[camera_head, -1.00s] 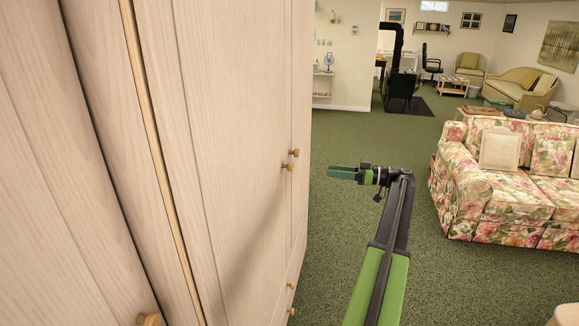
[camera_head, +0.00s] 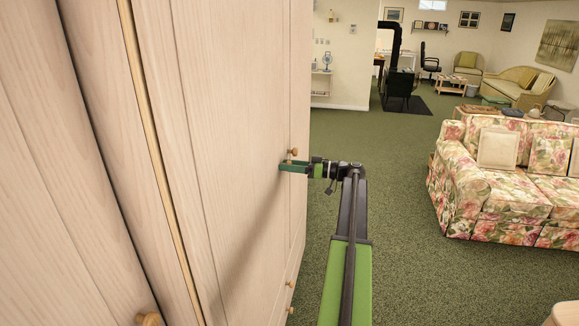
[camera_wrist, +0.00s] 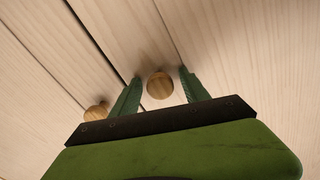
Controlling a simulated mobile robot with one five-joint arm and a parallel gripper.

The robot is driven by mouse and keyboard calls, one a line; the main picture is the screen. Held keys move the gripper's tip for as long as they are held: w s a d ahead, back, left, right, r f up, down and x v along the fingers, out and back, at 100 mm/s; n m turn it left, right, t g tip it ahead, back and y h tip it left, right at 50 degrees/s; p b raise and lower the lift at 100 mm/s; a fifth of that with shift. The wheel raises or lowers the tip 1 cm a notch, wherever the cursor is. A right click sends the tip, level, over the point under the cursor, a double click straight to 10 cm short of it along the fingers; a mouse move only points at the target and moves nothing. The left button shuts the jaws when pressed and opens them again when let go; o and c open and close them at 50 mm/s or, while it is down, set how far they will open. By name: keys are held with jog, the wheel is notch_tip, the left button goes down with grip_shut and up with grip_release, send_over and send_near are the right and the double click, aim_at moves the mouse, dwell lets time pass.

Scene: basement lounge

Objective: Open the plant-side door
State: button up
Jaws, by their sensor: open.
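A pale wood wardrobe with tall doors (camera_head: 235,110) fills the left of the head view. Two round wooden knobs sit beside the seam between its far doors. My gripper (camera_head: 283,166) is at the door front, by one knob (camera_head: 293,152); it hides the other there. In the wrist view my open gripper (camera_wrist: 160,77) has its green fingers on either side of one knob (camera_wrist: 160,86). The second knob (camera_wrist: 96,112) is outside the fingers, to the left. Whether the fingers touch the knob cannot be told. No plant is visible.
Lower knobs (camera_head: 291,284) are on the wardrobe front below. Another knob (camera_head: 149,319) is at the near lower left. A floral sofa (camera_head: 495,180) stands to the right. Green carpet (camera_head: 400,270) is clear between sofa and wardrobe.

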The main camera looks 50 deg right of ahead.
grip_shut()
jog(key=shift+d+r, duration=0.1)
jog(key=shift+d, duration=0.05)
dwell(1.2)
